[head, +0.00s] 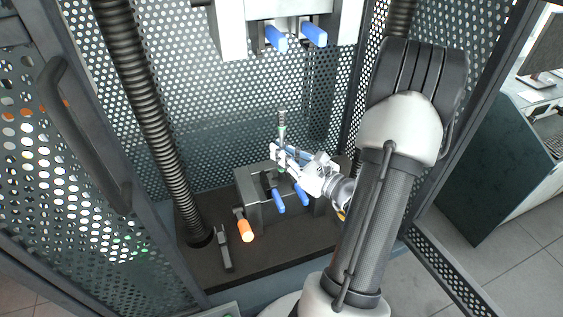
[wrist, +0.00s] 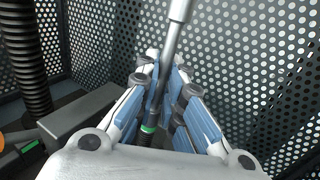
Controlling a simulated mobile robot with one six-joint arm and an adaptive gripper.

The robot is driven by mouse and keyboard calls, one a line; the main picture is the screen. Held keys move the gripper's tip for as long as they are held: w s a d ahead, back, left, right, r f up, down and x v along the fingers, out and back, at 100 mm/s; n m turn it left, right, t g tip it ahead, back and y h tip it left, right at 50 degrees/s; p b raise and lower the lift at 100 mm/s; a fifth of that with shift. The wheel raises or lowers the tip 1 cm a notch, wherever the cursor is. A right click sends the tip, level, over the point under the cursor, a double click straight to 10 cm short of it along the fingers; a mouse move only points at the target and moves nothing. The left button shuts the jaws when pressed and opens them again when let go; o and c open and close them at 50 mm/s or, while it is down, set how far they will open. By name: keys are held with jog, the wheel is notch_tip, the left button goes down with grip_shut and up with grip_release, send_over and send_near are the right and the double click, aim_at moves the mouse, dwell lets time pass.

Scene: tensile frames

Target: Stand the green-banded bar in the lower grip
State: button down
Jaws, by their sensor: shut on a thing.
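The green-banded bar (head: 282,121) stands roughly upright above the lower grip (head: 251,184) in the head view. My gripper (head: 282,158) reaches in from the right and is shut on it. In the wrist view the bar (wrist: 170,50) runs between the fingers of my gripper (wrist: 165,85), with a green band (wrist: 149,129) low on it. The bar's lower end is hidden by my gripper, so I cannot tell whether it is inside the lower grip. Blue handles (head: 279,201) stick out from the front of the lower grip.
The upper grip (head: 232,30) with two blue handles (head: 276,38) hangs above. A ribbed column (head: 150,110) stands at left. An orange-ended handle (head: 245,230) and a dark tool (head: 225,248) are at the front left. Perforated panels (head: 230,110) enclose the space.

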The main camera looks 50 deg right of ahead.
jog(key=shift+f, duration=1.1)
jog(key=shift+f+b, duration=0.2)
jog(key=shift+b, duration=0.2)
jog(key=c, duration=1.7)
grip_release()
jog(key=shift+s+r, duration=0.15)
jog(key=shift+r, duration=0.05)
jog(key=s+p, duration=0.1)
jog(key=s, duration=0.5)
jog(key=s+p, duration=0.1)
jog(key=s, duration=0.4)
jog(key=shift+s+a, duration=0.2)
jog(key=shift+s, duration=0.15)
